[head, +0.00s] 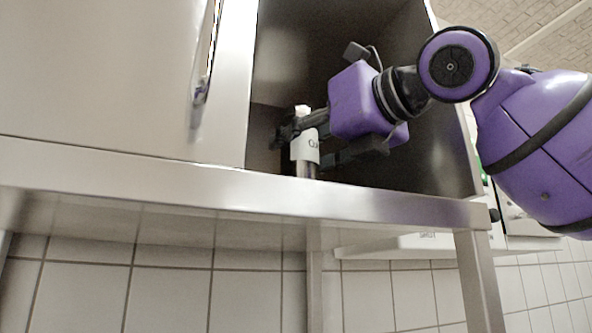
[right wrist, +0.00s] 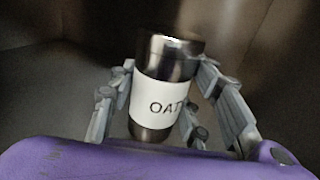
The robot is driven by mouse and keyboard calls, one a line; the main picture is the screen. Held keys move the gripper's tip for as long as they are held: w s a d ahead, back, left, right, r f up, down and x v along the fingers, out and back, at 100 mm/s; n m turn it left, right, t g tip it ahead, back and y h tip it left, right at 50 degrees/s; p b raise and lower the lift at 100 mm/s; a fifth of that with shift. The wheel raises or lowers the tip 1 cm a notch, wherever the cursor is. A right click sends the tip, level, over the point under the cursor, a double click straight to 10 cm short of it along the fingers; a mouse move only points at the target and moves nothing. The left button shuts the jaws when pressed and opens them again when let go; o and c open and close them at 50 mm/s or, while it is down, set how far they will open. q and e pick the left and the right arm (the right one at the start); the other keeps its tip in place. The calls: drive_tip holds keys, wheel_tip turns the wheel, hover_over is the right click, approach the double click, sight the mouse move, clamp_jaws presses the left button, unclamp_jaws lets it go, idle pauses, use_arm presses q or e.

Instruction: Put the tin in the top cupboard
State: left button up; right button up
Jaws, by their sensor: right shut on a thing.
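The tin (head: 304,150) is a dark, shiny cylinder with a white label. In the right wrist view the tin (right wrist: 164,103) stands about upright between the fingers, its label reading "OAT" as far as it shows. My right gripper (head: 310,143) is shut on the tin and holds it inside the open top cupboard (head: 285,60), near its left side. The tin's base is partly hidden by the cupboard's front edge, so I cannot tell whether it touches the floor. My left gripper is not in view.
A closed steel door (head: 110,75) with a handle (head: 207,55) is left of the opening. A steel front rail (head: 150,185) runs below the cupboard. A white appliance (head: 400,245) is below right. The cupboard interior around the tin looks empty.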

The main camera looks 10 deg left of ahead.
sight(296, 169)
drive_tip(key=f, duration=0.1)
drive_tip(key=a+f, duration=0.1)
drive_tip(key=f, duration=0.1)
drive_tip(key=shift+w, duration=0.1)
drive_tip(key=shift+d+f, duration=0.1)
drive_tip(key=shift+f, duration=0.3)
drive_tip(key=shift+f, duration=0.1)
drive_tip(key=o, duration=1.5)
drive_tip(key=shift+f, duration=0.1)
drive_tip(key=shift+c, duration=0.2)
drive_tip(key=v, duration=1.2)
